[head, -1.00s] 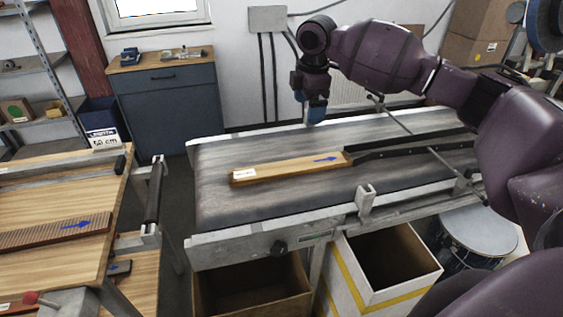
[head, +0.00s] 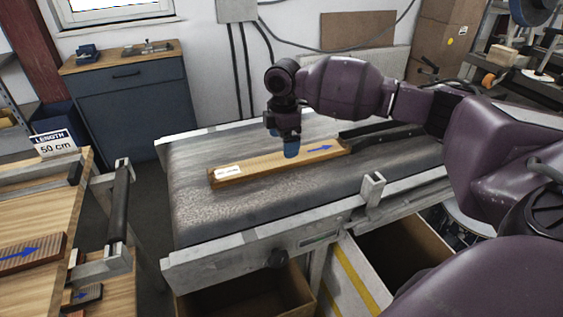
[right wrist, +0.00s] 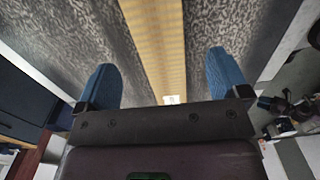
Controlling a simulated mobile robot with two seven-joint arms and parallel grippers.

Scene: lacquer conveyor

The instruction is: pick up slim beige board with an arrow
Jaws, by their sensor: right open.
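The slim beige board (head: 270,162) lies flat on the grey conveyor belt, with a blue arrow at its right end and a white label at its left end. In the right wrist view the board (right wrist: 156,45) runs between the two blue fingers, seen from above. My right gripper (head: 291,150) is over the middle of the board in the head view, and in the right wrist view (right wrist: 162,80) its fingers are apart with nothing between them at their tips. The gap in height to the board is hard to tell. My left gripper is not in view.
The conveyor (head: 200,215) has a metal rail and a small upright bracket (head: 371,188) on its near side. Dark guide bars (head: 385,132) stand at the belt's right. A wooden table (head: 40,200) with another arrow board (head: 32,253) is at left. Open boxes sit below.

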